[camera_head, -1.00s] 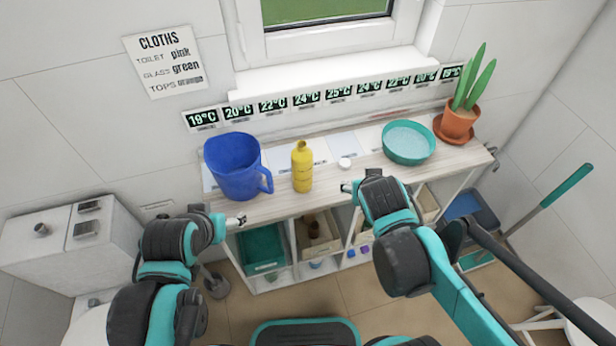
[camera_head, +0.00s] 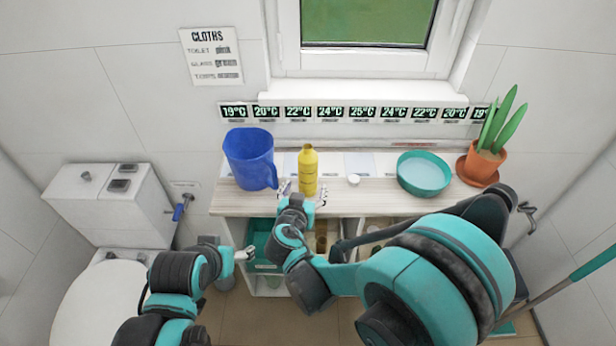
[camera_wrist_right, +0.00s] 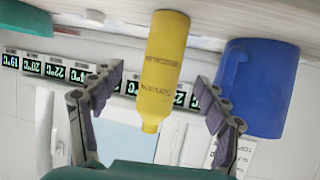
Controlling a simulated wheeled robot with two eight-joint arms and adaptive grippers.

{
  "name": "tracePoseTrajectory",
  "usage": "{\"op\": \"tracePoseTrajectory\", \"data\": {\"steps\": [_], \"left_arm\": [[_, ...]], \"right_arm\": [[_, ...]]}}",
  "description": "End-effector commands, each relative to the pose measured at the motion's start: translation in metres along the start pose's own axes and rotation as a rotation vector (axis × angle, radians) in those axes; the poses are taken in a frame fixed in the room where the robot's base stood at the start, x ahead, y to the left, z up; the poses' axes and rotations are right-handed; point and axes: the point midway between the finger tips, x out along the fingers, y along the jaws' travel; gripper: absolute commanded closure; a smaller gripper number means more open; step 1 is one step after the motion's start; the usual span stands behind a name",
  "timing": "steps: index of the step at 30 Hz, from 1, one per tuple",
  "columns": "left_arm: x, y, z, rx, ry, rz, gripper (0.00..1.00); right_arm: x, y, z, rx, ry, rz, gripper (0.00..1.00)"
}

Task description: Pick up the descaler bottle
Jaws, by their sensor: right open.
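The descaler bottle (camera_head: 308,168) is yellow with a narrow neck and stands upright on the wooden shelf top. In the right wrist view, which is upside down, the bottle (camera_wrist_right: 162,62) shows dark lettering, too small to read surely. My right gripper (camera_head: 302,193) is open at the front of the bottle, one finger to each side. In the wrist view the open fingers (camera_wrist_right: 158,80) flank the bottle with a gap on both sides. My left gripper (camera_head: 244,253) is low in front of the shelf, away from the bottle; its jaws are too small to judge.
A blue jug (camera_head: 250,160) stands close left of the bottle. A small white round item (camera_head: 353,180) lies to its right, then a teal basin (camera_head: 424,174) and a potted plant (camera_head: 480,165). The wall with temperature cards (camera_head: 325,112) is behind.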

Motion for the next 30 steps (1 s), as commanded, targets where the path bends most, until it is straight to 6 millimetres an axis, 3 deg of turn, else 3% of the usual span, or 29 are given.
{"op": "tracePoseTrajectory", "data": {"steps": [11,18,25,26,30], "left_arm": [[0.011,0.0,0.008,0.0,0.0,0.0,0.27],[0.022,0.0,0.016,0.0,0.0,0.0,0.27],[0.022,0.0,0.016,0.0,0.0,0.0,0.27],[0.022,0.0,0.015,0.0,0.0,0.0,0.27],[0.022,0.0,0.015,0.0,0.0,0.0,0.27]], "right_arm": [[0.038,-0.002,0.0,0.002,0.003,0.001,0.25],[0.074,-0.004,-0.002,0.002,0.003,0.002,0.25],[0.077,-0.005,-0.003,0.002,0.003,-0.001,0.25],[0.077,-0.005,-0.004,0.002,0.003,-0.001,0.28],[0.077,-0.005,-0.003,0.002,0.003,-0.001,0.65]]}}
